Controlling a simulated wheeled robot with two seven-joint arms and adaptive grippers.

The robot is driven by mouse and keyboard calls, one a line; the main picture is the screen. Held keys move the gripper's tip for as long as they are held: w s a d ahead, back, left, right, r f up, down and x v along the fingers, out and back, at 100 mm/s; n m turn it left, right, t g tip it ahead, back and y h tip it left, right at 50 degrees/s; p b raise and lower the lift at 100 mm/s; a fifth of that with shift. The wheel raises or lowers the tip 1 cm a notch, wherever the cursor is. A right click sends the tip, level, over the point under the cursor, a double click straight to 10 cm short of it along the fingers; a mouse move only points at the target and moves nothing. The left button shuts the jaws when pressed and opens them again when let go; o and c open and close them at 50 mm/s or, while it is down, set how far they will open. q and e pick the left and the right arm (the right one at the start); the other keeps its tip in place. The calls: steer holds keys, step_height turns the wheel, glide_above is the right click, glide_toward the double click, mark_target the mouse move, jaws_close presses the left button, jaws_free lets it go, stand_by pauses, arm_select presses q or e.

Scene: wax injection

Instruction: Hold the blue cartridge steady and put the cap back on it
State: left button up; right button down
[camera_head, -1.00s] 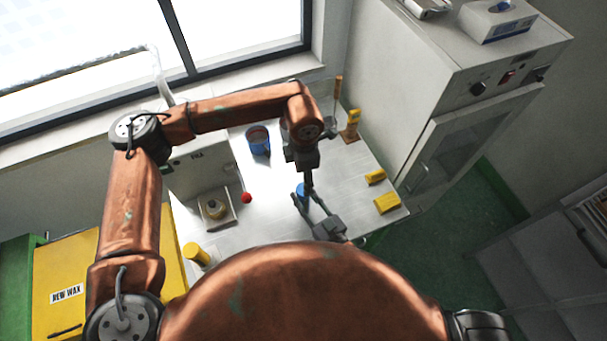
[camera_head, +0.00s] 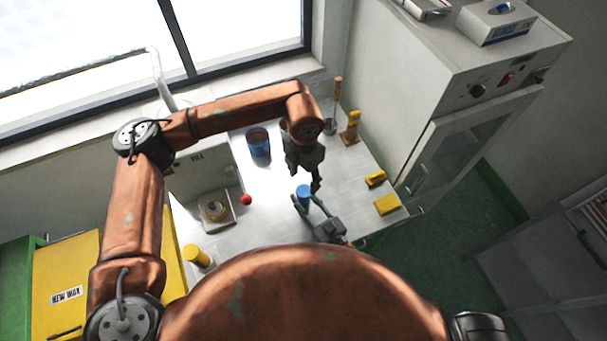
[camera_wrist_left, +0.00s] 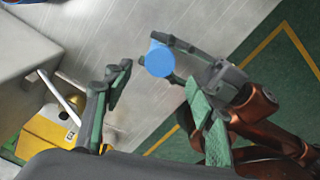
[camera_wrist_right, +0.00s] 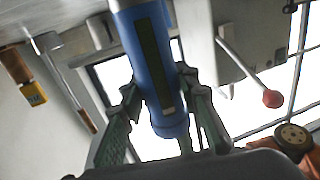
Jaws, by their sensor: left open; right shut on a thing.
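The blue cartridge (camera_head: 304,191) stands roughly upright in my right gripper (camera_head: 306,206), above the front of the bench. In the right wrist view the cartridge (camera_wrist_right: 150,55), with a dark strip along its side, sits between the closed fingers (camera_wrist_right: 162,90). In the left wrist view its round light-blue end (camera_wrist_left: 158,59) faces me. That end looks closed and smooth, but I cannot clearly tell a separate cap from the body. My left gripper (camera_head: 316,184) is open and empty just above and beside the cartridge; its fingers (camera_wrist_left: 158,82) stand apart.
A blue cup (camera_head: 259,145) stands at the back of the bench. A machine (camera_head: 198,170) with a red-knobbed lever (camera_head: 246,199) is at the left. A tall cabinet (camera_head: 440,75) bounds the right.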

mark_target(304, 191)
arm_select(q)
step_height(304, 191, down, 7)
steer(key=shift+r, duration=0.2)
stand_by(0.3)
steer(key=c, duration=1.2)
steer(key=o, duration=1.3)
step_height(304, 191, up, 12)
steer(key=shift+r, duration=0.1)
arm_select(e)
steer(key=c, duration=1.4)
jaws_free()
